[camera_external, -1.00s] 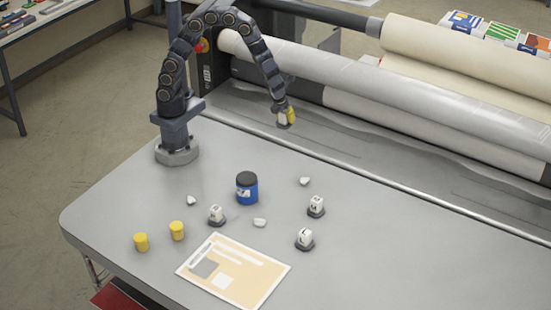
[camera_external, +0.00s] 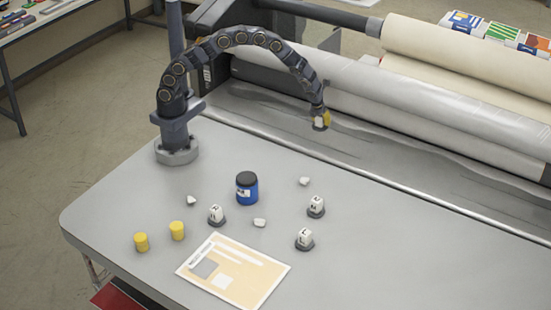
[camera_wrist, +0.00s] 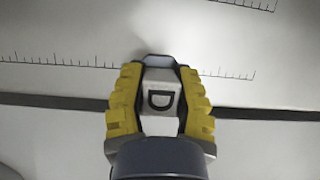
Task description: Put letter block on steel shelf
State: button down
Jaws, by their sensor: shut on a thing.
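My gripper (camera_external: 322,119) is shut on a white letter block (camera_wrist: 160,101), which shows a dark letter like a "D" in the wrist view between the yellow fingers (camera_wrist: 125,100). In the external view the gripper and block hang over the grey metal surface in front of the laminator rollers; the height above it is hard to tell. Other white letter blocks stand on dark round bases on the table: one left of centre (camera_external: 216,213), one at the right (camera_external: 316,204) and one nearer the front (camera_external: 304,237). I cannot tell which surface is the steel shelf.
A blue jar (camera_external: 247,188) with a dark lid, two yellow cylinders (camera_external: 177,231), a printed sheet (camera_external: 234,270) and small white pieces (camera_external: 259,223) lie on the grey table (camera_external: 400,255). The laminator's rollers (camera_external: 420,98) run behind. The table's right side is clear.

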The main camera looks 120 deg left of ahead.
aim_at(329, 139)
jog(key=shift+w+a+f, duration=0.4)
jog(key=shift+w+f, duration=0.1)
jog(key=shift+f, duration=0.2)
jog(key=shift+w+a+f, duration=0.4)
jog(key=shift+w+f, duration=0.05)
jog(key=shift+f, duration=0.25)
jog(key=shift+w+a+f, duration=0.1)
jog(key=shift+w+f, duration=0.05)
jog(key=shift+f, duration=1.55)
jog(key=shift+f, duration=0.1)
jog(key=c, duration=0.8)
grip_release()
jog(key=shift+c, duration=0.2)
jog(key=v, duration=1.2)
